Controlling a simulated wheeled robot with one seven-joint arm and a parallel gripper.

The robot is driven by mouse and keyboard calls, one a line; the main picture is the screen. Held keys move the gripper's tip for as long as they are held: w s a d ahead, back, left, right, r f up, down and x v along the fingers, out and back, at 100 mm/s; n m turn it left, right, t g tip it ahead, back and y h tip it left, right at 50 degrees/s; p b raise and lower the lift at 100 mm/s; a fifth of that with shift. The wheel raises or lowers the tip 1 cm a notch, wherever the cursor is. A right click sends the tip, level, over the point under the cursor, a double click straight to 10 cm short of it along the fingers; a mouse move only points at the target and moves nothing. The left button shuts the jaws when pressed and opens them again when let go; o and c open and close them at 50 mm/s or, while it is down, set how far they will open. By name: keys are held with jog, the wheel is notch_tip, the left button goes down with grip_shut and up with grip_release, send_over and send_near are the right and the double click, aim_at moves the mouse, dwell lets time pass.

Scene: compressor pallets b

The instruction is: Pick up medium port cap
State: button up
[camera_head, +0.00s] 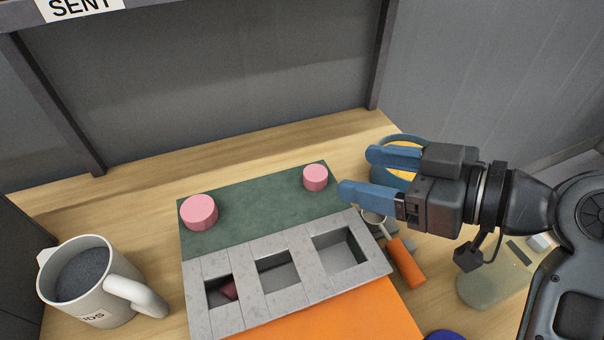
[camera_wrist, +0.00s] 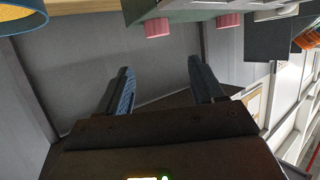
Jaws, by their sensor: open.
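Two pink round caps stand on the green mat (camera_head: 255,206). The larger pink cap (camera_head: 199,213) is at the left and the smaller pink cap (camera_head: 315,178) is near the back right corner. A dark red piece (camera_head: 229,290), partly hidden, lies in the left compartment of the grey tray (camera_head: 234,322). I cannot tell for certain which is the medium one. My gripper (camera_head: 356,172) is open and empty, its blue fingers just right of the smaller cap and apart from it. In the wrist view, two pink caps (camera_wrist: 157,27) (camera_wrist: 229,20) show beyond the fingers (camera_wrist: 159,75).
A white mug (camera_head: 75,283) with dark contents stands at the left. A blue ring-shaped item with yellow inside (camera_head: 398,140) is behind my gripper. An orange-handled tool (camera_head: 406,262) lies right of the tray, beside an orange sheet (camera_head: 330,318). Grey walls (camera_head: 230,80) close the back.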

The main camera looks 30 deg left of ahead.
aim_at(320, 175)
jog(key=shift+d+f+x, duration=0.1)
jog(key=shift+f+x, duration=0.2)
jog(key=shift+x, duration=1.05)
jog(key=shift+d+f+x, duration=0.1)
jog(key=shift+f+x, duration=0.2)
jog(key=shift+x, duration=1.05)
jog(key=shift+d+f+x, duration=0.15)
jog(key=shift+f+x, duration=0.2)
jog(key=shift+x, duration=1.05)
jog(key=shift+s, duration=0.1)
jog(key=shift+c, duration=0.5)
jog(key=c, duration=1)
